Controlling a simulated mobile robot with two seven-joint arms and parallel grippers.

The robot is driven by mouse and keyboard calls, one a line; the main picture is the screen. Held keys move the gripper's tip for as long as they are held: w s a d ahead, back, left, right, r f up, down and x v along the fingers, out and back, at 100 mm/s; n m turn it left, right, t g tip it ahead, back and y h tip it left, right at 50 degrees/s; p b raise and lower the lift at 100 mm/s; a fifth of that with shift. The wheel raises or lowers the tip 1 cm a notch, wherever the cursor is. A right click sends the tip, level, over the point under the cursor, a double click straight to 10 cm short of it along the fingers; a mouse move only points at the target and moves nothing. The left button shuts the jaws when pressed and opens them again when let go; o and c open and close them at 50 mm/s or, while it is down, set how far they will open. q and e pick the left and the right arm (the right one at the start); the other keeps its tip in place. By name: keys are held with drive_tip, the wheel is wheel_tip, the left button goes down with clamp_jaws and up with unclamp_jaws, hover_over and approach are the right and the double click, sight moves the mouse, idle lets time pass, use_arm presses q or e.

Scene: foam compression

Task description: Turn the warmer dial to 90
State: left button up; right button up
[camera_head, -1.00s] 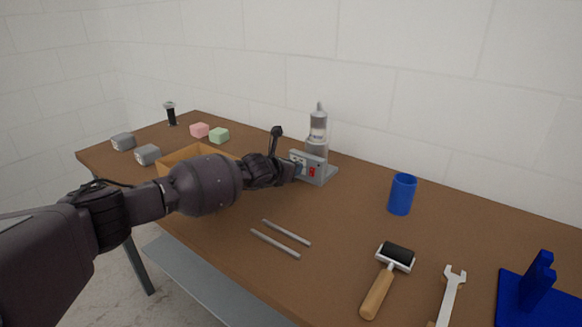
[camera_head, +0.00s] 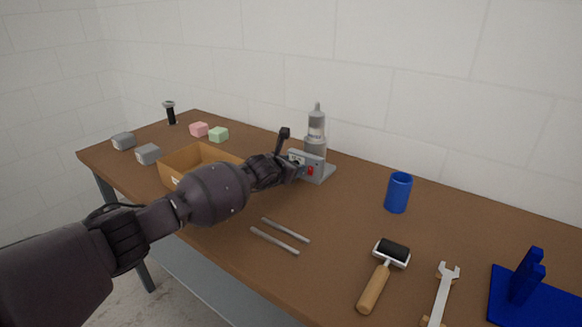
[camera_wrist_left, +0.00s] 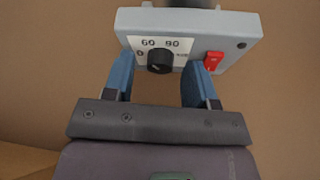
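The warmer (camera_head: 316,165) is a grey box with a bottle standing in it, near the back middle of the table. In the head view my left gripper (camera_head: 292,167) is at the warmer's front, partly hidden by the wrist. My right gripper is not in view.
A cardboard box (camera_head: 177,163) stands left of my arm. Two grey rods (camera_head: 285,230), a roller (camera_head: 384,270), a wrench (camera_head: 444,292) and a blue cup (camera_head: 398,192) lie or stand to the right and front. Pink (camera_head: 199,129) and green (camera_head: 218,134) blocks sit behind the box.

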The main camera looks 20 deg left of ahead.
use_arm(q)
drive_tip(key=shift+s, duration=0.15)
drive_tip(key=shift+s+a+r, duration=0.1)
drive_tip(key=shift+s+r, duration=0.05)
drive_tip(key=shift+s, duration=0.05)
drive_tip(key=p+v, duration=0.2)
drive_tip(key=v, duration=0.6)
drive_tip(key=shift+r+p, duration=0.1)
drive_tip(key=shift+p, duration=0.2)
drive_tip(key=shift+v, duration=0.95)
drive_tip(key=shift+s, duration=0.1)
